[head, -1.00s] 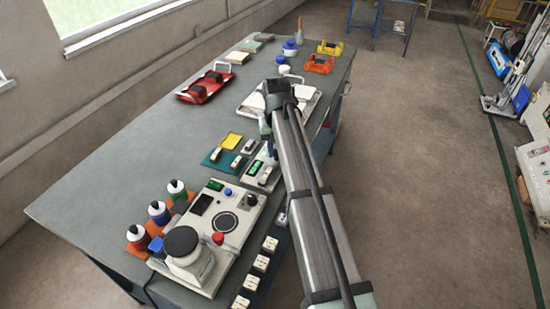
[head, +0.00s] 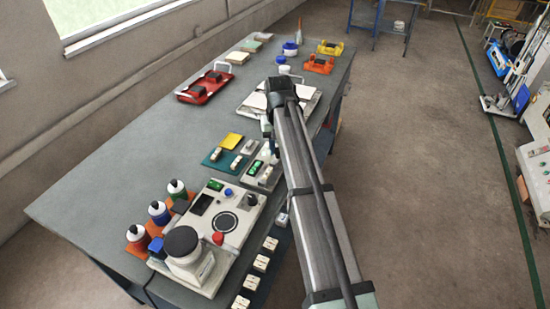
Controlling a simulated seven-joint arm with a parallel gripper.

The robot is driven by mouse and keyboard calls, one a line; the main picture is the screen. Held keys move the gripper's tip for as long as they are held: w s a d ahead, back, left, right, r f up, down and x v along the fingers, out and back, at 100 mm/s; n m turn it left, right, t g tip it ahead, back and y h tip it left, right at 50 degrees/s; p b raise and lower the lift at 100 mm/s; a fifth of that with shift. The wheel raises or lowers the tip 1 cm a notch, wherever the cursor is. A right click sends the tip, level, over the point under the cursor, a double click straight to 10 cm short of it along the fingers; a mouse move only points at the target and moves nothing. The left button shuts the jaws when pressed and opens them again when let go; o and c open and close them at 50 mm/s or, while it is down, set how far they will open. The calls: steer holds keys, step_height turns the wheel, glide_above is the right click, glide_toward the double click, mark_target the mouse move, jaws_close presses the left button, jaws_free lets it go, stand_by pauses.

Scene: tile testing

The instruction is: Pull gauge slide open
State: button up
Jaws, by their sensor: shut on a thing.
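The gauge (head: 262,177), a small pale device with green on its face, lies near the right edge of the grey workbench. My gripper (head: 271,153) points down at the gauge's far end, under the wrist of my arm. It is shut on the gauge slide. The fingertips and most of the slide are hidden or too small to make out, so how far the slide stands out cannot be told.
A teal tray (head: 209,161) with small blocks lies left of the gauge. A pale testing machine (head: 227,232) stands nearer, with several bottles to its left. A white tray (head: 246,112) lies beyond my gripper. The bench's left middle is clear.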

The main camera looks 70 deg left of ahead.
steer(key=shift+a, duration=0.1)
steer(key=shift+w+a, duration=0.4)
steer(key=shift+w, duration=0.1)
stand_by(0.4)
steer(key=o, duration=0.9)
steer(key=shift+c, duration=0.2)
steer(key=shift+r, duration=0.15)
steer(key=shift+r, duration=2.9)
